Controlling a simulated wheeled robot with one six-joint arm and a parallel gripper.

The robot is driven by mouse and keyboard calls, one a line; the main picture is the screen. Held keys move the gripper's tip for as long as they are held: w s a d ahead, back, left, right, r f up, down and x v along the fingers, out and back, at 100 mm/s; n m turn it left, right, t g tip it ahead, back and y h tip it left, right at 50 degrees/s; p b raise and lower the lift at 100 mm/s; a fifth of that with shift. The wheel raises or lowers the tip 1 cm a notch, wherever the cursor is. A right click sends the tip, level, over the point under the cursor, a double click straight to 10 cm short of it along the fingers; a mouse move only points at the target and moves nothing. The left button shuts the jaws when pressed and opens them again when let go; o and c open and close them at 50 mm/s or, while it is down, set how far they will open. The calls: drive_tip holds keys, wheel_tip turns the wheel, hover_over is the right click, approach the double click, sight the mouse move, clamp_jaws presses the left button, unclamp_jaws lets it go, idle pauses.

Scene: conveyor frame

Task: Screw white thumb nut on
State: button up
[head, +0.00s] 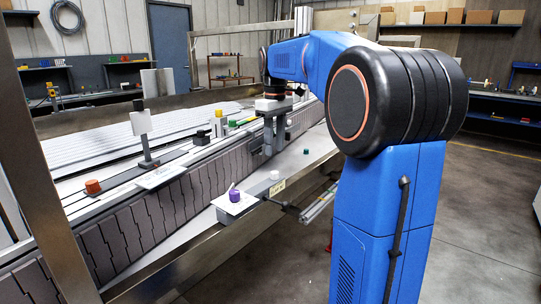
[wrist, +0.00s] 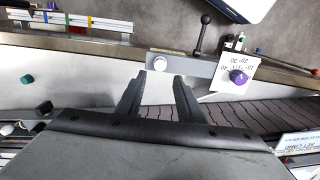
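A white round knob, which looks like the thumb nut (head: 274,175), sits at one end of a grey bar at the conveyor's near side. It also shows in the wrist view (wrist: 160,63), just beyond my fingertips. Whether it sits on a thread cannot be told. My gripper (head: 268,152) points down over the conveyor's side ledge, behind the white knob in the head view. In the wrist view my gripper (wrist: 158,82) has its two fingers apart with nothing between them. A purple knob (wrist: 238,77) stands on a white marked card (wrist: 222,68) at the bar's other end.
A black-knobbed lever (wrist: 205,20) rises beside the bar. A teal cap (wrist: 27,79) and a black block (wrist: 44,107) stand on the ledge. An orange knob (head: 93,186) and a sensor post (head: 143,130) stand along the conveyor. The ledge around my fingers looks clear.

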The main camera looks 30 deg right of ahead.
sight(275, 173)
wheel_tip(275, 173, down, 8)
drive_tip(key=shift+f, duration=0.2)
drive_tip(key=c, duration=0.9)
drive_tip(key=m, duration=0.4)
drive_tip(key=shift+m, duration=0.3)
clamp_jaws()
drive_tip(key=m, duration=0.4)
drive_tip(key=shift+r+m, duration=0.1)
drive_tip(key=shift+m, duration=0.3)
drive_tip(key=m, duration=0.8)
drive_tip(key=shift+m, duration=0.3)
drive_tip(key=m, duration=1.1)
drive_tip(key=shift+m, duration=0.3)
drive_tip(key=m, duration=0.5)
drive_tip(key=o, duration=1.1)
unclamp_jaws()
